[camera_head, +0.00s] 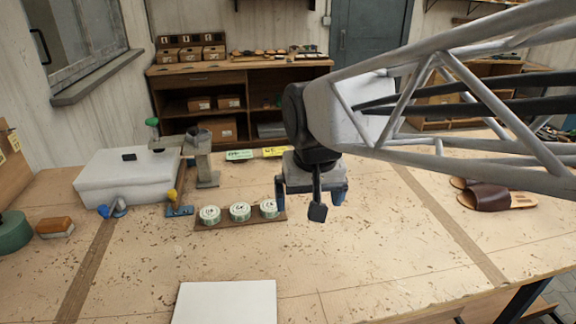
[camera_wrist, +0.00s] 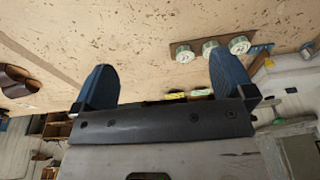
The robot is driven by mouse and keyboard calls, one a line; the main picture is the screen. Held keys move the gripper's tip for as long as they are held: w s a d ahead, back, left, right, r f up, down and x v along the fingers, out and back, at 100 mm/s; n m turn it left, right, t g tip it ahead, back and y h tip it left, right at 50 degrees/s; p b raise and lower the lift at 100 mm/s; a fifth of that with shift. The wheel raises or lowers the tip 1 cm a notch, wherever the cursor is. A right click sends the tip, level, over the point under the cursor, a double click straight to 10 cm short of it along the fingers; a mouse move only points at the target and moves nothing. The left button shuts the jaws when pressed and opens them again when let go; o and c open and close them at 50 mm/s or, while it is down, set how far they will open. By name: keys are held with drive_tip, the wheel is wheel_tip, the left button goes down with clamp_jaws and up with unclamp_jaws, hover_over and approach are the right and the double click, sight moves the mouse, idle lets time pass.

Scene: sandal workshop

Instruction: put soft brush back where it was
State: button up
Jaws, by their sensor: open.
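A small block with an orange-brown top and a paler underside (camera_head: 55,227) lies on the bench at the far left, beside a green round object. It looks like the soft brush, but it is too small to be sure. My gripper (camera_head: 311,195) hangs above the middle of the bench, well to the right of that block. In the wrist view my gripper (camera_wrist: 165,82) has its two blue fingers wide apart with nothing between them. The brush does not show in the wrist view.
Several pale tins stand on a brown strip (camera_head: 241,222) just left of my gripper. A white box (camera_head: 130,182), a grey post (camera_head: 204,160) and small blue-footed tools (camera_head: 178,210) stand further left. Brown sandals (camera_head: 492,197) lie at right. A white sheet (camera_head: 226,302) lies in front.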

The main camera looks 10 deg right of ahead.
drive_tip(key=s+d+f, duration=0.5)
drive_tip(key=s, duration=0.5)
drive_tip(key=shift+s+d, duration=0.25)
drive_tip(key=shift+d, duration=0.1)
idle(1.8)
